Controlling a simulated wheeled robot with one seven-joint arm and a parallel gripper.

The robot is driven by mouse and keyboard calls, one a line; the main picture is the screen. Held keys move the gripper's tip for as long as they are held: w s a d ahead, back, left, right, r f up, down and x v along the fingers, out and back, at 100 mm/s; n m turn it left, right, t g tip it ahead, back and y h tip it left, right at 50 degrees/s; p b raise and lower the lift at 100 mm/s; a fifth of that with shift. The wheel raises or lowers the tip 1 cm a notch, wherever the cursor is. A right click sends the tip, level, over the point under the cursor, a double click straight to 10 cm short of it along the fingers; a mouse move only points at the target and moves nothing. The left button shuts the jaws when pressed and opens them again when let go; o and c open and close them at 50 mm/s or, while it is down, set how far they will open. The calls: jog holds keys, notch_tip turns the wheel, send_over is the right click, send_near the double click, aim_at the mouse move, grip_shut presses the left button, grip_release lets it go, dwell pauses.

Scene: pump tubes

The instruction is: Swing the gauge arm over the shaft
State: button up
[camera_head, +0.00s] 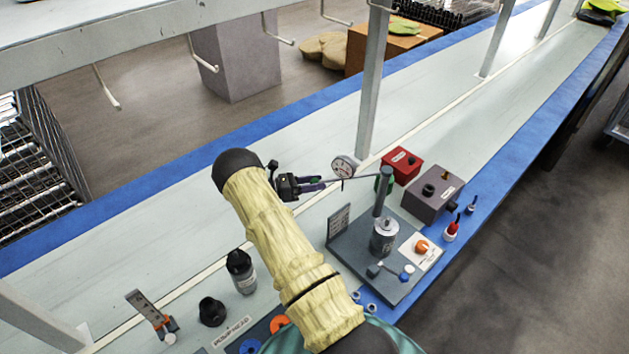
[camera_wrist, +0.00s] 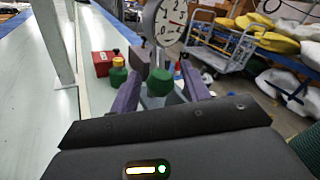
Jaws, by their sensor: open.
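The gauge (camera_head: 343,167) is a round white dial on a thin arm (camera_head: 364,178) that runs to a green fitting at the grey post (camera_head: 382,194). The post stands on a dark grey base plate (camera_head: 345,258). A metal cylinder with a short shaft (camera_head: 384,235) stands on the plate in front of the post. My gripper (camera_head: 322,183) has purple fingers, open and level, just left of the gauge. In the wrist view the dial (camera_wrist: 170,20) shows above the fingers, and a green knob (camera_wrist: 160,82) appears between them. Contact with the gauge arm cannot be told.
A red box (camera_head: 401,164) and a grey box (camera_head: 432,190) sit right of the post. A dark bottle (camera_head: 241,270) stands left of my arm. A shelf upright (camera_head: 372,85) rises behind the gauge.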

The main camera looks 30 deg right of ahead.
jog(key=shift+d, duration=0.1)
grip_shut()
dwell(0.3)
